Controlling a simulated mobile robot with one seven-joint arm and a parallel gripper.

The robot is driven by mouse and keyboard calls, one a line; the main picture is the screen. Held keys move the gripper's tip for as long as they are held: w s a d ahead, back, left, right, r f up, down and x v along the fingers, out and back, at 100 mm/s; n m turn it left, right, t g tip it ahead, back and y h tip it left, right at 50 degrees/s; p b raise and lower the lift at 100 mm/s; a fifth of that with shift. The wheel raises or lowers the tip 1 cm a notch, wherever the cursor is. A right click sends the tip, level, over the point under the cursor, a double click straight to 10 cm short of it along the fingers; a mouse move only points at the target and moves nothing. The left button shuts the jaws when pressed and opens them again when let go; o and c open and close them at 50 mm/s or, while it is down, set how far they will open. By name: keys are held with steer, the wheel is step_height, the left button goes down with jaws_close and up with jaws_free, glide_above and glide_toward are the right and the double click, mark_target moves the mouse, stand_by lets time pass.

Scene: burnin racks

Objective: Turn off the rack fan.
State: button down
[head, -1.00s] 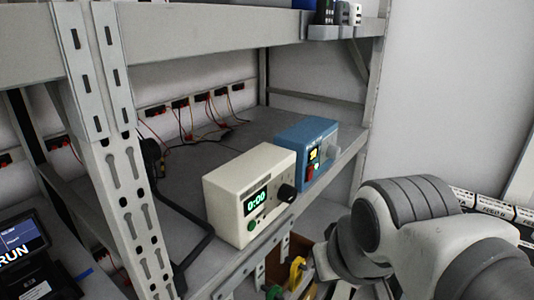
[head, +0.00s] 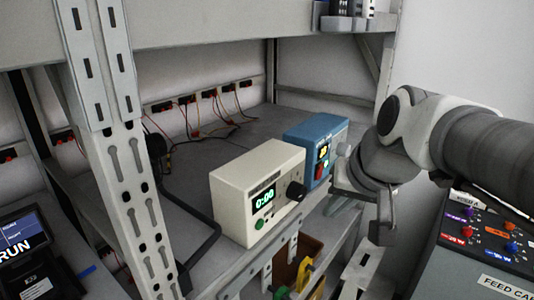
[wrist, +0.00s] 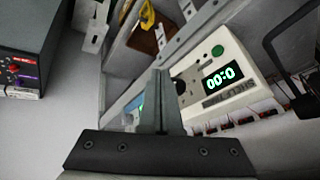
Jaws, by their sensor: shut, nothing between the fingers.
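No part is readably marked as the rack fan. In the wrist view my shut, empty fingers (wrist: 159,98) hide most of the blue box. Left of it in the head view stands a cream timer box (head: 255,175) reading 0:00, with a green button and black knob.
A grey rack upright (head: 130,165) stands at the left. A device reading RUN (head: 30,245) is at lower left. A dark panel with coloured knobs (head: 485,240) is at lower right. Wires hang along the shelf's back. Yellow-handled things lie below the shelf edge.

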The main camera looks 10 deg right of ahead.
steer(key=w+d+r+m+t+b, duration=0.1)
steer(key=w+d+m, duration=0.3)
steer(key=w+d, duration=0.6)
steer(key=shift+w+d+r, duration=0.4)
steer(key=shift+w+r, duration=0.2)
steer(key=shift+w, duration=0.35)
glide_toward(320, 172)
steer(key=x, duration=0.6)
steer(key=shift+d+f, duration=0.35)
steer(key=shift+d, duration=0.3)
steer(key=shift+w, duration=0.15)
